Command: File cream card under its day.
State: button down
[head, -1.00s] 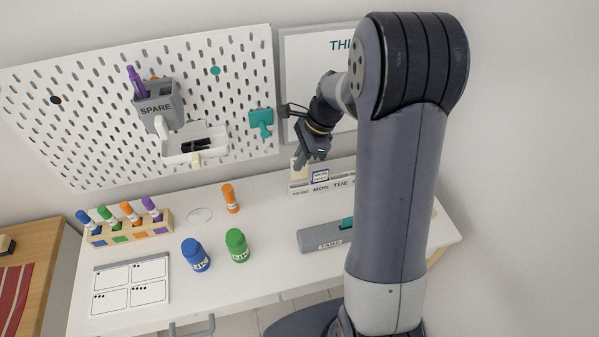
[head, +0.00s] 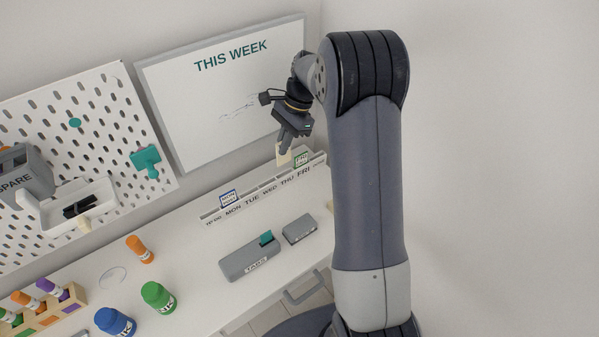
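The cream card (head: 284,158) hangs from the tip of my gripper (head: 286,143), which is shut on its upper part. It is near the right part of the white day rack (head: 212,216), roughly above the THU label and just left of the green-edged card. I cannot tell whether its lower edge touches the rack. The rack's front reads TO-DO, MON, TUE, WED, THU, FRI from left to right. A blue-edged card (head: 228,199) stands behind MON. A green-edged card (head: 302,159) stands behind FRI. Any writing on the cream card is unreadable.
A THIS WEEK whiteboard (head: 205,100) is on the wall behind the rack. A grey TABS box (head: 246,262) and a smaller grey block (head: 299,229) lie in front.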

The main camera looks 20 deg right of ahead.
aim_at(285, 162)
notch_tip(285, 162, down, 8)
jog(key=shift+f+p, duration=0.15)
jog(key=shift+p, duration=0.25)
jog(key=shift+f, duration=0.1)
jog(key=c, duration=1.6)
grip_release()
jog(key=shift+c, duration=0.2)
jog(key=b+v, duration=0.1)
jog(key=v, duration=1.1)
